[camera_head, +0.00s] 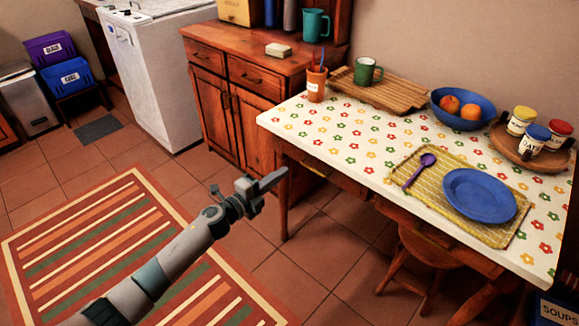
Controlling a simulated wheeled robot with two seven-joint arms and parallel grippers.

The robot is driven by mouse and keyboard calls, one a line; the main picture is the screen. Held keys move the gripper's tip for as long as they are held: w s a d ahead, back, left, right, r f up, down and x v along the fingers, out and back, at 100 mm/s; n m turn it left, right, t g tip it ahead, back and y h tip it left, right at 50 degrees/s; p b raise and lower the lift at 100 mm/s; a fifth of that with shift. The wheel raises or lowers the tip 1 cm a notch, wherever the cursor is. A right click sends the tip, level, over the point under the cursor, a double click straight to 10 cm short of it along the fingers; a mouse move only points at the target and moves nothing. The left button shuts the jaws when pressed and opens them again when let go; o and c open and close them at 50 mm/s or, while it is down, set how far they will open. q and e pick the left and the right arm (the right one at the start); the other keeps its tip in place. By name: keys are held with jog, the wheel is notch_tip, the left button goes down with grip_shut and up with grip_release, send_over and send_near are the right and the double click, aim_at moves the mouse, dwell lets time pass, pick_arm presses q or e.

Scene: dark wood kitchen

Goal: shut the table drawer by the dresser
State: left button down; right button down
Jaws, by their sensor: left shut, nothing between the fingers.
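The table (284,213) stands against the wall at the right, beside the wooden dresser (208,96), under a white flowered cloth. A wooden drawer front (350,186) shows in shadow under the table's front edge, toward the dresser end. I cannot tell how far out it stands. My left gripper (281,176) is shut and empty. In the picture it overlaps the table's front left leg, left of the drawer; I cannot tell whether it touches anything. My right gripper is not in view.
A wooden stool (415,262) stands under the table, right of the drawer. On the table are a yellow mat (432,214) with a blue plate (480,194), and a blue bowl (447,118) with fruit. The tiled floor in front is clear, with a striped rug (80,235).

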pick_arm(q)
jog(key=v, duration=0.3)
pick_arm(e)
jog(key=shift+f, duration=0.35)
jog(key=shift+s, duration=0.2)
pick_arm(q)
jog(key=shift+a+f, duration=0.1)
